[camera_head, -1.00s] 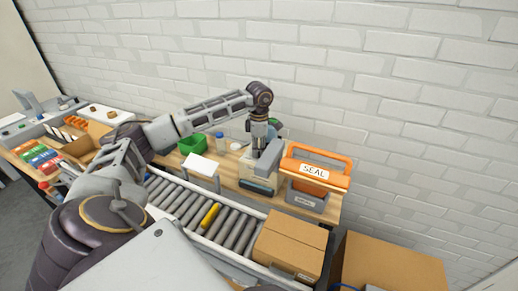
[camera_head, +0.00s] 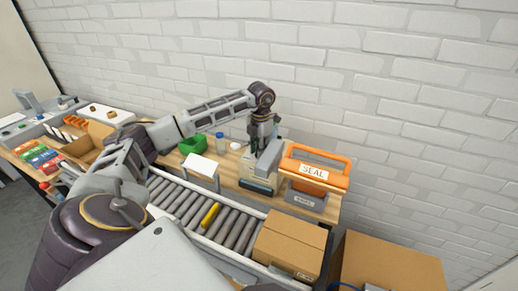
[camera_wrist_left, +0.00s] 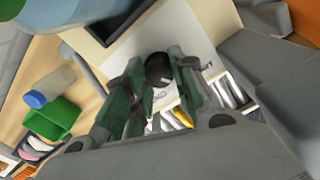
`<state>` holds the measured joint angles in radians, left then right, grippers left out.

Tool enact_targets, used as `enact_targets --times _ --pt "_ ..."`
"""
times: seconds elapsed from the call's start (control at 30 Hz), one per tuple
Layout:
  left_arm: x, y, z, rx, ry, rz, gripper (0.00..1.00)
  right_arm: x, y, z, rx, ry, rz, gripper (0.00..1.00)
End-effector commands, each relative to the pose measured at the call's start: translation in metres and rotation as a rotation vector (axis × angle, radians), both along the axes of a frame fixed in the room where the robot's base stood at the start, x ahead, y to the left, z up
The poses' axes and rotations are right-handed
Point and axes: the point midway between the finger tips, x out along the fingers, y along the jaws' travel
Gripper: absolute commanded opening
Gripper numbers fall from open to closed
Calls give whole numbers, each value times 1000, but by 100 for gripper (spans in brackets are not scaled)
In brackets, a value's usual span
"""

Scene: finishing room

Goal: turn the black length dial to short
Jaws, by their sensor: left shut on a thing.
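The black length dial (camera_wrist_left: 158,70) shows in the left wrist view as a round dark knob on a pale panel (camera_wrist_left: 200,45) with small printed marks, partly covered. My left gripper (camera_wrist_left: 160,74) has its green-padded fingers on both sides of the dial and is shut on it. In the head view my left gripper (camera_head: 262,146) points down at the beige and grey machine (camera_head: 258,184) on the bench, and the dial is hidden there. The dial's exact setting cannot be read. My right gripper is not in view.
An orange-handled SEAL machine (camera_head: 314,172) stands close on the right. A green bin (camera_head: 193,144), a blue-capped bottle (camera_head: 220,141) and a white sign (camera_head: 200,166) are to the left. A roller conveyor (camera_head: 190,206) with a cardboard box (camera_head: 290,246) runs in front.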

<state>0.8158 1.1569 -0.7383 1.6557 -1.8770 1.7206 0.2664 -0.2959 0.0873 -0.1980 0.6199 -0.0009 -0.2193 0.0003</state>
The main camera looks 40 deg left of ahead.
Motion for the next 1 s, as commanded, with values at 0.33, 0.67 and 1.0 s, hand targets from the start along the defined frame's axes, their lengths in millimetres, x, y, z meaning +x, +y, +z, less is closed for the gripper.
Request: enact_targets --times 0.33,0.67,1.0 --pt "1 0 1 0 -2 194 2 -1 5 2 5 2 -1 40" --pt "1 0 1 0 -2 254 2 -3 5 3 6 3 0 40" --pt "1 0 1 0 -2 254 27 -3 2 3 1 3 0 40"
